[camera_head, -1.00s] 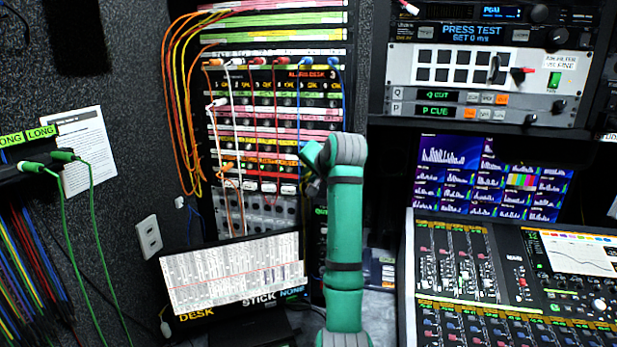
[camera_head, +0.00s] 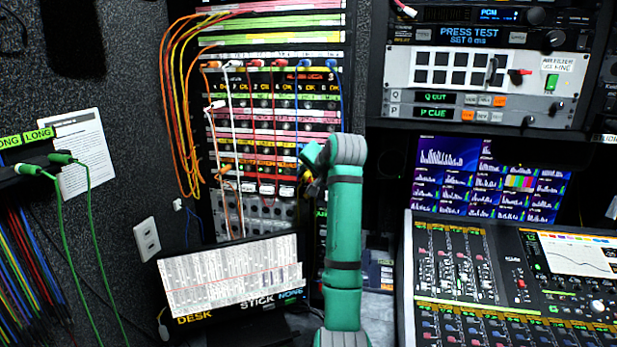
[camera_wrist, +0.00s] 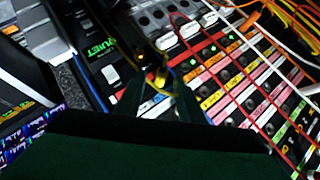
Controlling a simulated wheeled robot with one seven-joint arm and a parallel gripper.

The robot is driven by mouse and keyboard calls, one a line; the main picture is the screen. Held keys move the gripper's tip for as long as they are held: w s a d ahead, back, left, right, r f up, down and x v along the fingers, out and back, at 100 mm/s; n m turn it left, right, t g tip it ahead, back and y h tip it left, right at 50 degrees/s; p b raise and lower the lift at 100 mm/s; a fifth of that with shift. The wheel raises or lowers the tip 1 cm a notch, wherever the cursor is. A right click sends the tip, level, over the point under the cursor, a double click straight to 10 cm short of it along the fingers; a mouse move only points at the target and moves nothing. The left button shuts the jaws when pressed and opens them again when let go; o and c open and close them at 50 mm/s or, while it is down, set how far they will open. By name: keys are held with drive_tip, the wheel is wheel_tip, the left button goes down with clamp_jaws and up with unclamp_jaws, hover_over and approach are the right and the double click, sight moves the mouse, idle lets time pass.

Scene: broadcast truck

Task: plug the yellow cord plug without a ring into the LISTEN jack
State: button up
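My gripper (camera_wrist: 159,84) is in front of the lower right of the patch bay. In the wrist view its two dark fingers stand on either side of a small yellow plug (camera_wrist: 158,76). I cannot tell whether they touch it or whether it has a ring. A thin yellow cord seems to curve away from it. In the head view yellow bits show beside my gripper (camera_head: 312,186), mostly hidden by my wrist. The patch bay (camera_head: 272,125) has rows of coloured label strips and jacks. I cannot read a LISTEN label in either view.
Red, white and blue cords hang across the patch bay, and orange and yellow cords (camera_head: 182,100) loop down its left side. A mixing desk (camera_head: 510,290) is at the right. A dark panel marked QUIET (camera_wrist: 100,45) lies beside the jacks.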

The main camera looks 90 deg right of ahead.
drive_tip(key=v, duration=1)
drive_tip(key=shift+a, duration=0.2)
